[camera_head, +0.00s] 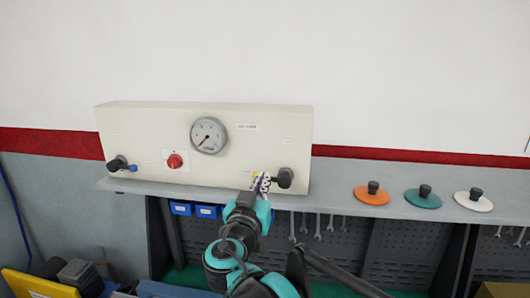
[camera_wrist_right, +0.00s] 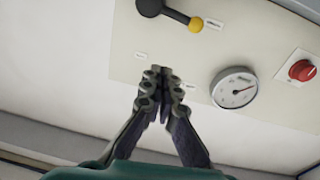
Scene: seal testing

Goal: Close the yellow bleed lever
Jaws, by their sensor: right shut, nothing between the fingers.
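The yellow bleed lever (camera_head: 256,174) is at the lower right of the cream test panel (camera_head: 215,121); its black valve body (camera_head: 285,178) sits beside it. In the wrist view its yellow ball end (camera_wrist_right: 196,25) is at the top, on a black arm pointing toward the gauge side. My right gripper (camera_head: 262,183) is shut and empty, and partly covers the lever in the head view. In the wrist view the closed fingertips (camera_wrist_right: 160,74) appear apart from the yellow ball. Contact cannot be told from the head view. My left gripper is not in view.
The panel also carries a pressure gauge (camera_head: 208,136), a red knob (camera_head: 175,161) and a blue-ended lever (camera_head: 132,168) at the left. Orange (camera_head: 371,195), teal (camera_head: 423,199) and white (camera_head: 473,202) discs with black knobs lie on the grey shelf to the right. Wrenches hang below.

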